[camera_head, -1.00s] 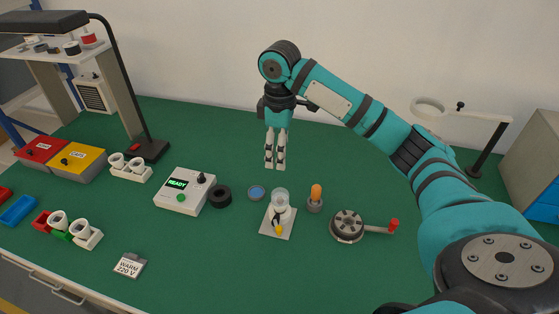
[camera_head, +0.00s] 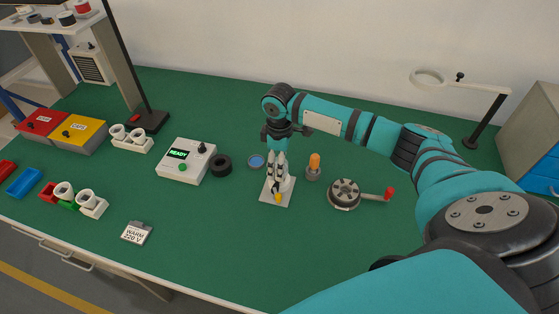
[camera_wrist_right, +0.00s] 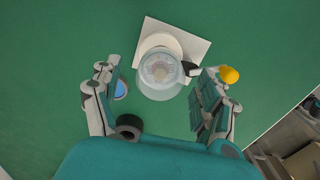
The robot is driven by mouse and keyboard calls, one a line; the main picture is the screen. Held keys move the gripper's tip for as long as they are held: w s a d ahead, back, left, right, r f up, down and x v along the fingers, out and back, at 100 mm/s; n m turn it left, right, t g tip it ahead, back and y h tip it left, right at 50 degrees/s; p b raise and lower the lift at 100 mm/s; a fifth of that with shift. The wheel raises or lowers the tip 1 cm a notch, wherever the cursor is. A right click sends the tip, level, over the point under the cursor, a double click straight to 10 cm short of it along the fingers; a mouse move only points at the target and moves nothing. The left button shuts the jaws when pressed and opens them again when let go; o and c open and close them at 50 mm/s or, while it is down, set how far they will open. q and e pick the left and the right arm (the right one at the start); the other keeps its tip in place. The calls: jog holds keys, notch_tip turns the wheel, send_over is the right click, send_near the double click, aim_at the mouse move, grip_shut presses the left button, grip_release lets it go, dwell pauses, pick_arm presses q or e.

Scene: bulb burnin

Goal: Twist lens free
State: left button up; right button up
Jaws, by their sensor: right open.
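The clear lens (camera_wrist_right: 160,72) sits on a white round base on a square white plate (camera_wrist_right: 198,46), seen from above in the right wrist view. In the head view the plate (camera_head: 270,196) shows, and my gripper hides most of the lens. My right gripper (camera_head: 278,180) is open. In the right wrist view its fingers (camera_wrist_right: 158,88) are spread on either side of the lens, with no clear contact seen. My left gripper is not in view.
A blue-topped disc (camera_head: 256,161), a black ring (camera_head: 221,165) and a READY tester box (camera_head: 186,161) lie left of the plate. An orange-topped holder (camera_head: 314,168) and a round crank device (camera_head: 344,194) stand to the right.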

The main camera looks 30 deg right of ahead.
jog(key=shift+f, duration=0.15)
jog(key=shift+c, duration=0.2)
jog(key=c, duration=1.2)
jog(key=shift+o, duration=0.2)
jog(key=shift+n+p, duration=0.95)
jog(key=shift+n, duration=0.65)
